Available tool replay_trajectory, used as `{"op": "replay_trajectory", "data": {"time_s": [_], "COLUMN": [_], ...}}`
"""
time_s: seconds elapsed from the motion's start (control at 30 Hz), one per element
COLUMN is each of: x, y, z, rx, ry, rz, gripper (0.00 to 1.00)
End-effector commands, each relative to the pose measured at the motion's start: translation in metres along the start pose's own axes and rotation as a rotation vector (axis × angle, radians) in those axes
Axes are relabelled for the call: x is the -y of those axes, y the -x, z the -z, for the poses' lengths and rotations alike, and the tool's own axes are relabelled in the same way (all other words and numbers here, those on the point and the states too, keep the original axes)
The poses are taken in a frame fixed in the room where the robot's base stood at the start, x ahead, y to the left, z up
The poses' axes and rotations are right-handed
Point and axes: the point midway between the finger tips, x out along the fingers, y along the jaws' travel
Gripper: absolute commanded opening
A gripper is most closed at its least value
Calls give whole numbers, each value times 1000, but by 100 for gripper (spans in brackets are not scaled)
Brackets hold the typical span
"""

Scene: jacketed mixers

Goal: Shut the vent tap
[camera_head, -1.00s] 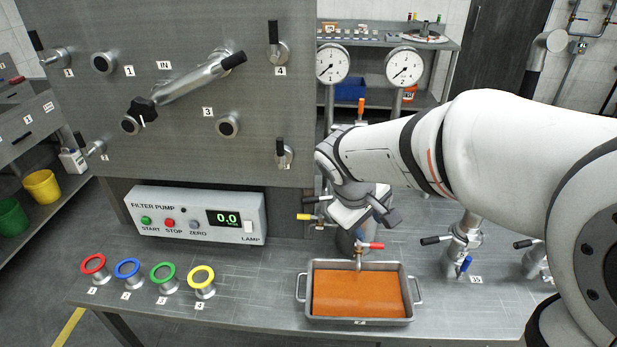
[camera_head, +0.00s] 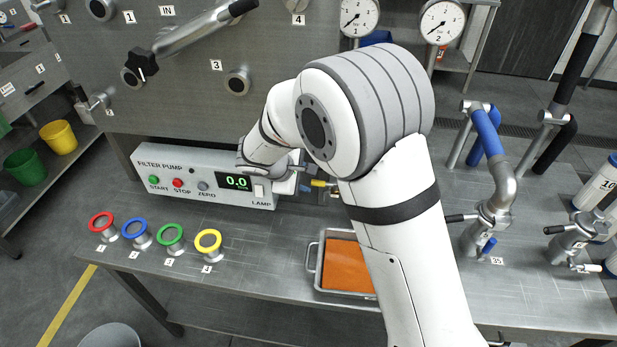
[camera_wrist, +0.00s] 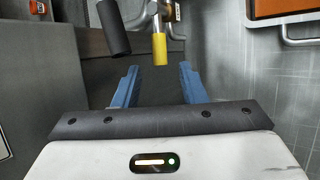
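A small tap with a yellow handle (camera_head: 321,183) stands beside the filter pump box, partly hidden by my arm. In the wrist view its yellow handle (camera_wrist: 160,48) points toward me from a metal fitting. My gripper (camera_wrist: 159,74) is open, its two blue fingers apart with nothing held. The yellow handle's end lies just ahead of the gap between the fingertips. In the head view my gripper (camera_head: 306,186) is close to the left of the yellow handle.
A black handle (camera_wrist: 113,28) sticks out left of the yellow one, close to my left finger. The filter pump box (camera_head: 205,180) stands close by my wrist. An orange-filled tray (camera_head: 345,265) lies in front, partly behind my arm.

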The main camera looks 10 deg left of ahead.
Motion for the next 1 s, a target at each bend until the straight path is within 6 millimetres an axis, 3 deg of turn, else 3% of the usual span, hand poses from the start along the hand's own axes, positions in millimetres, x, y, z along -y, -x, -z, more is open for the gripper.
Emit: {"op": "replay_trajectory", "data": {"time_s": [0.2,0.47,0.93,1.0], "x": [0,0,-1,-1], "y": [-20,-22,-22,-22], "z": [-1,0,-1,-1], "rx": [0,0,1,1], "ry": [-2,-2,-3,-3], "rz": [1,0,1,1], "gripper": [38,38,1,0]}}
